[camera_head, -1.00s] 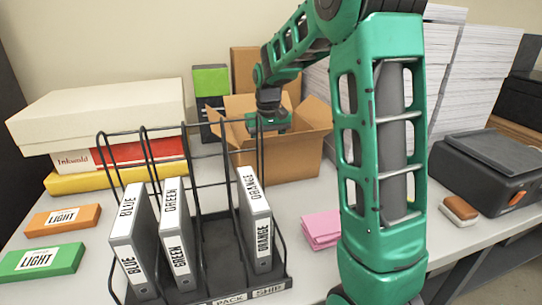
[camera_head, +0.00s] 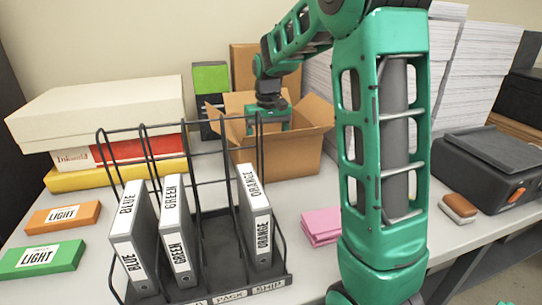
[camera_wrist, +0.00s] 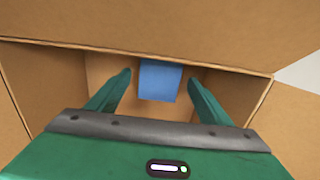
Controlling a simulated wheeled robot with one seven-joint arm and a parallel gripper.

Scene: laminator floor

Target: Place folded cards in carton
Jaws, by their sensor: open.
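The open brown carton (camera_head: 290,160) stands at the back middle of the table with its flaps spread. My gripper (camera_head: 270,125) is at the carton's mouth, pointing down. In the wrist view my gripper (camera_wrist: 160,78) is open, its two green fingers apart inside the carton walls. A blue folded card or stack (camera_wrist: 160,80) shows between and beyond the fingers, inside the carton; whether it touches them is unclear. Pink folded cards (camera_head: 321,227) lie on the table in front of the carton, left of my arm. The carton's inside is hidden in the head view.
A black wire rack (camera_head: 215,255) holding blue, green and orange binders stands in front of the carton. Boxes (camera_head: 110,110) are stacked at left, with orange and green LIGHT boxes (camera_head: 62,217) before them. Paper stacks and a dark machine (camera_head: 480,165) are at right.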

